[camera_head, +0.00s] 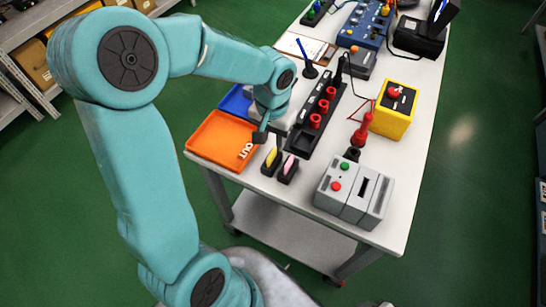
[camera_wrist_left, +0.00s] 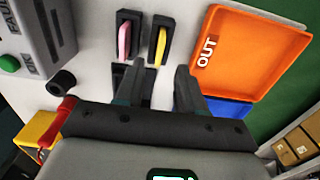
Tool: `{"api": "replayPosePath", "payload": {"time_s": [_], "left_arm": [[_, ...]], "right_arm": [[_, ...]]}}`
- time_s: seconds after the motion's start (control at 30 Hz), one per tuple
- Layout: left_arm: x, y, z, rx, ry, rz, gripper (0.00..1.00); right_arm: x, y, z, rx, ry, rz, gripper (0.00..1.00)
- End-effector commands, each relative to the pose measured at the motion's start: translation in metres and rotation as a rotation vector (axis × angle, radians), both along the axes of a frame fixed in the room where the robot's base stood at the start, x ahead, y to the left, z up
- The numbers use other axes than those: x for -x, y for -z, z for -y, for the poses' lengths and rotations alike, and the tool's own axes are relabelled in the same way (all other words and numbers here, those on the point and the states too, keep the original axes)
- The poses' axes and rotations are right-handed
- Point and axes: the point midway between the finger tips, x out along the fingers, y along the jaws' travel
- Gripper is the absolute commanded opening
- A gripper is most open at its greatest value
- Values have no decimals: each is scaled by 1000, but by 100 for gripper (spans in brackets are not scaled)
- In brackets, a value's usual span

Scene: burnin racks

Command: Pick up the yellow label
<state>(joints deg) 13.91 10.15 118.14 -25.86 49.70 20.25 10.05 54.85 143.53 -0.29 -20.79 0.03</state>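The yellow label (camera_head: 271,157) stands in a small black holder near the front edge of the white table. In the left wrist view the yellow label (camera_wrist_left: 161,46) is a thin yellow strip in its black slot, just beyond the fingertips. My left gripper (camera_head: 270,132) is above the table, just behind the label holders. Its two fingers (camera_wrist_left: 159,80) are apart with no label between them, and the yellow label lies ahead of the gap. A pink label (camera_head: 289,165) sits in a matching holder (camera_wrist_left: 124,40) beside it. My right gripper is not in view.
An orange OUT tray (camera_head: 205,151) and a blue tray (camera_head: 236,101) lie left of the holders. A black rack with red parts (camera_head: 316,120) stands behind. A grey box with buttons (camera_head: 345,187) and a yellow box (camera_head: 393,108) stand to the right.

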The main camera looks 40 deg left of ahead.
Motion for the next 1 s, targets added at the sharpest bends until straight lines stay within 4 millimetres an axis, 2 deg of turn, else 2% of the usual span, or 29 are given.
{"api": "replayPosePath", "payload": {"time_s": [0.17,0.4,0.7,0.73,0.83,1.0], "left_arm": [[-1,14,0,0,1,-4,38],[-4,52,1,1,0,-4,38],[-6,58,0,1,0,1,38],[-6,58,0,1,0,0,32],[-6,58,1,1,0,0,0],[-6,58,1,1,0,0,0]], "right_arm": [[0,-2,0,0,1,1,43],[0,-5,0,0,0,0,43],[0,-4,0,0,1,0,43],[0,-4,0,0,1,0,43],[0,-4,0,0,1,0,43],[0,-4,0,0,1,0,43]]}}
